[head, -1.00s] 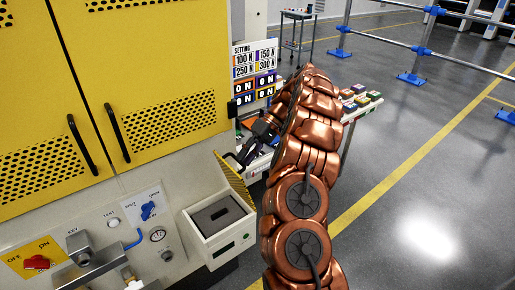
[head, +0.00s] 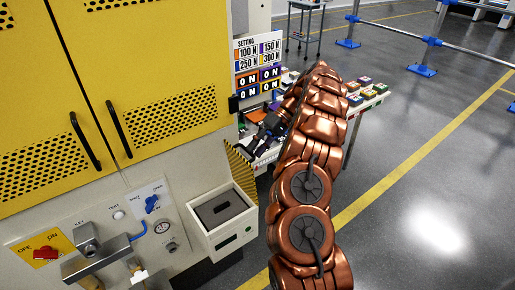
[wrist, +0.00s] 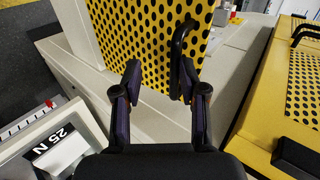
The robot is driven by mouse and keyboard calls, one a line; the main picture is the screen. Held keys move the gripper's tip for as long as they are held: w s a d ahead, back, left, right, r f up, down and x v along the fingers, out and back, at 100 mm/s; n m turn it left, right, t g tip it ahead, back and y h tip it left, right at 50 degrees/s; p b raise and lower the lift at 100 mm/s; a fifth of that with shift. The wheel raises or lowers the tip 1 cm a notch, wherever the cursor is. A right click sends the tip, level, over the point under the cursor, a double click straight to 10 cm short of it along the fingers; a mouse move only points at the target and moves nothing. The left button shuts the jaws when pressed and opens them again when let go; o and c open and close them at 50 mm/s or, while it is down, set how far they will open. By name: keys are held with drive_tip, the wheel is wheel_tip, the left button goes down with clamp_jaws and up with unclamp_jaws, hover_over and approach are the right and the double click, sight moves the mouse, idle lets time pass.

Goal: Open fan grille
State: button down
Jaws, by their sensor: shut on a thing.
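The cabinet's yellow doors with perforated grilles (head: 170,116) and black handles fill the left of the head view; they look shut. A perforated yellow panel, apparently the fan grille (wrist: 125,35), shows beyond the fingers in the wrist view. A black handle (wrist: 176,48) on it runs down beside the right finger. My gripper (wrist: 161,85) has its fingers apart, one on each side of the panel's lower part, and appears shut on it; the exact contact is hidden. In the head view my gripper (head: 248,147) is small and dark, right of the cabinet.
A white box (head: 228,222) with a grey top juts from the cabinet, below my gripper. A settings sign (head: 257,60) and a table with coloured blocks (head: 365,92) stand beyond the arm. A 25 N display (wrist: 57,145) is at left in the wrist view.

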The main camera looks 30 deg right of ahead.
drive_tip(key=shift+s+f, duration=0.1)
drive_tip(key=shift+f, duration=0.75)
drive_tip(key=c, duration=1)
unclamp_jaws()
drive_tip(key=shift+w+d+f, duration=0.1)
drive_tip(key=shift+w+f, duration=0.2)
drive_tip(key=shift+w, duration=0.3)
drive_tip(key=shift+c, duration=0.4)
drive_tip(key=shift+s+r, duration=0.1)
drive_tip(key=shift+r, duration=0.15)
drive_tip(key=shift+c, duration=0.6)
drive_tip(key=shift+s+r, duration=0.2)
drive_tip(key=shift+r, duration=0.1)
